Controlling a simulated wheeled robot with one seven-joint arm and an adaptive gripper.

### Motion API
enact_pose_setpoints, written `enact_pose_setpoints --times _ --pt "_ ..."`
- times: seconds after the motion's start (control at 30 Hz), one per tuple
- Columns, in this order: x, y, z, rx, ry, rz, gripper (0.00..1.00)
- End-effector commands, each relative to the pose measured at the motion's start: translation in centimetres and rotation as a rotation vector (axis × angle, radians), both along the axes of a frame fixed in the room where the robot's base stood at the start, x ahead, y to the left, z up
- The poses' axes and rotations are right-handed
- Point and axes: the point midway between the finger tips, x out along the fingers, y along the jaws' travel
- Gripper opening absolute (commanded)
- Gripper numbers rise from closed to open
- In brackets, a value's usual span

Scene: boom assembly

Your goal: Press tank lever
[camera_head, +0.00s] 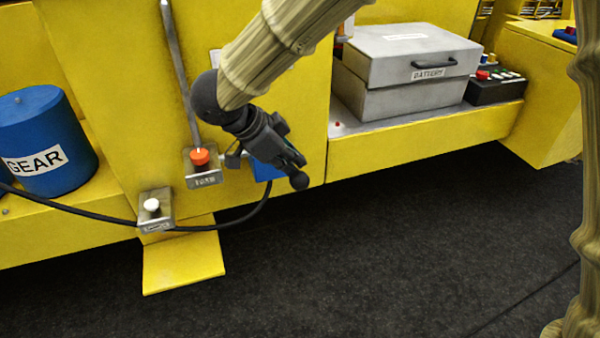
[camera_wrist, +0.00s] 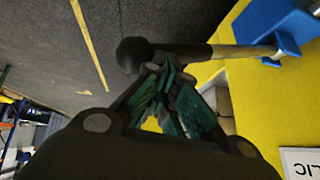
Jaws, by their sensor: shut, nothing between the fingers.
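A lever with a black ball knob (camera_wrist: 134,55) and a dark grip lies across the wrist view. Its pale rod runs right to a blue bracket (camera_wrist: 290,25) on the yellow panel. In the head view the black knob (camera_head: 299,181) shows at the gripper's lower end, with part of the blue bracket (camera_head: 267,168) behind it. My gripper (camera_head: 288,156) is shut and empty; its fingertips (camera_wrist: 160,78) are right by the lever's grip. I cannot tell whether they touch it. No tank label is clearly readable on this lever.
An orange-red knob (camera_head: 200,157) sits on a small labelled bracket left of my gripper, with a white knob (camera_head: 152,206) lower left. A long grey rod (camera_head: 178,70) rises on the panel. The grey battery box (camera_head: 410,70) stands right. Dark floor (camera_head: 400,260) is open below.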

Motion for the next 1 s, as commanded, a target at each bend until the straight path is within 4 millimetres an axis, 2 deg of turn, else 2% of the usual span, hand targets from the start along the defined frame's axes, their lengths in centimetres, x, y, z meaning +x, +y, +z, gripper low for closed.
enact_pose_setpoints --times 0.2,0.4,1.0 --pt "-0.8 1.7 2.6 0.001 -0.001 -0.002 0.0" --pt "-1.1 2.5 4.1 0.0 -0.001 -0.002 0.0" --pt "-1.2 2.6 4.5 -0.002 -0.001 -0.002 0.0"
